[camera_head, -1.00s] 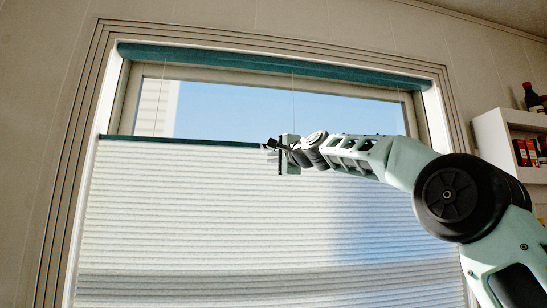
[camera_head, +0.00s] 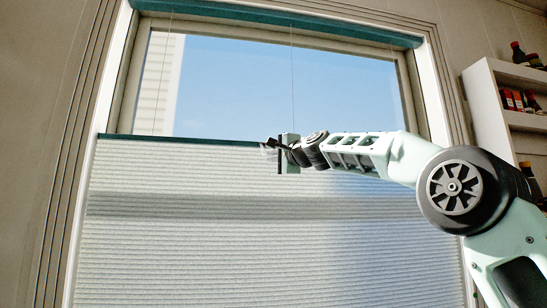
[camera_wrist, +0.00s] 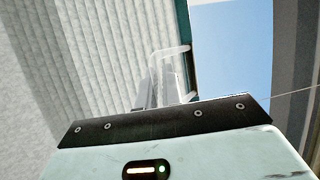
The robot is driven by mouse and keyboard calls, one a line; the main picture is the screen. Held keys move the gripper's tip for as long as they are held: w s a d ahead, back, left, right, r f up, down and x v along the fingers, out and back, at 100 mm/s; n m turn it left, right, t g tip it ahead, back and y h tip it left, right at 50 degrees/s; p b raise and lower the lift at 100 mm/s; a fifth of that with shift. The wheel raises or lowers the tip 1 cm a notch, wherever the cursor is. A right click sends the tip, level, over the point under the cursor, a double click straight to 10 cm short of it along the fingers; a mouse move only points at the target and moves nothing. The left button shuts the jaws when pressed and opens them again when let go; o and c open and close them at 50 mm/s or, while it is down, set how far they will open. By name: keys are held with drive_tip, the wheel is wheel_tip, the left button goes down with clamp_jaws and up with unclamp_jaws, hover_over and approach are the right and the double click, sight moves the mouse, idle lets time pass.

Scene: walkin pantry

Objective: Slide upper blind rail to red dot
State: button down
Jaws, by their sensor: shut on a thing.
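The upper blind rail (camera_head: 190,139) is a thin dark teal bar along the top of the pale pleated blind (camera_head: 180,240). It crosses the window below a stretch of bare glass. My gripper (camera_head: 274,146) is at the rail near the middle of the window, shut on the rail's clear handle. In the wrist view the translucent handle (camera_wrist: 172,49) sits between the fingers of my gripper (camera_wrist: 163,85), beside the teal rail (camera_wrist: 185,35). My wrist and arm hide the rail's right part. No red dot shows in either view.
The fixed teal head rail (camera_head: 300,22) spans the window top, with thin cords (camera_head: 291,80) hanging from it. The window's side trim (camera_head: 75,170) stands at the left. A white shelf (camera_head: 490,100) with bottles and jars is at the right, near my arm.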

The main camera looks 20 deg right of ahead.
drive_tip(key=shift+f+b, duration=0.4)
drive_tip(key=shift+f, duration=0.35)
drive_tip(key=c, duration=1.6)
unclamp_jaws()
drive_tip(key=shift+o, duration=0.2)
drive_tip(key=b+v, duration=1)
drive_tip(key=v, duration=0.7)
drive_tip(key=shift+s, duration=0.15)
